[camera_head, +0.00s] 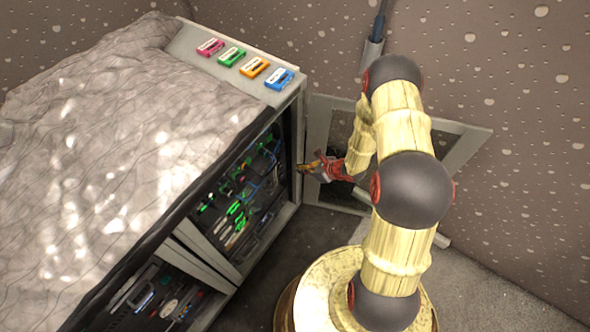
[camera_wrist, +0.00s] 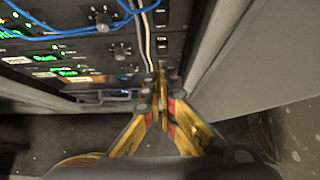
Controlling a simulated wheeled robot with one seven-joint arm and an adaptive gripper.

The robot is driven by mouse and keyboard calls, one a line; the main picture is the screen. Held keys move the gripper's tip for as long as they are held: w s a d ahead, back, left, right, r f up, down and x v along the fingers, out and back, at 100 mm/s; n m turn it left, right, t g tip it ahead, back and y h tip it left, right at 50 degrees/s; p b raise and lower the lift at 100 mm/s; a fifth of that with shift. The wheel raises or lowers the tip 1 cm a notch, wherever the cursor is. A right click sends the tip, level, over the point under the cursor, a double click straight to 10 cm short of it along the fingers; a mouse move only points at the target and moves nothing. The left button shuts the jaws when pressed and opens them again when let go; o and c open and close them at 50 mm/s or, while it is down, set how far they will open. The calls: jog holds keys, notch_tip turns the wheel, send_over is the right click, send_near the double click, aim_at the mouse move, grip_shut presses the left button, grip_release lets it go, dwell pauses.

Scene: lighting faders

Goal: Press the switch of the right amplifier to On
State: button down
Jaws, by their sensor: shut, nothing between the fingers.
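The equipment rack's right bay holds several amplifier units (camera_head: 240,195) with green lights. In the wrist view the units (camera_wrist: 75,55) fill the upper left, with round knobs and green displays. Small black rocker switches with white marks (camera_wrist: 162,45) sit in a column at the panel's right edge; their positions are too small to tell. My gripper (camera_head: 301,167) is shut and empty at the right edge of the bay opening. In the wrist view its fingertips (camera_wrist: 163,88) meet just below the switches and overlap the lower panel edge; contact cannot be told.
An open cabinet door (camera_head: 318,125) stands right of the bay, behind my arm. Blue and white cables (camera_wrist: 85,30) cross the panel front. Several coloured cassette-like items (camera_head: 231,57) lie on the cabinet top. A grey cover (camera_head: 110,120) drapes the rest. A left bay (camera_head: 160,295) holds more equipment.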

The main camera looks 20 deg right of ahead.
jog(key=v, duration=0.3)
jog(key=shift+r+p, duration=0.2)
jog(key=shift+p, duration=0.1)
jog(key=shift+a, duration=0.1)
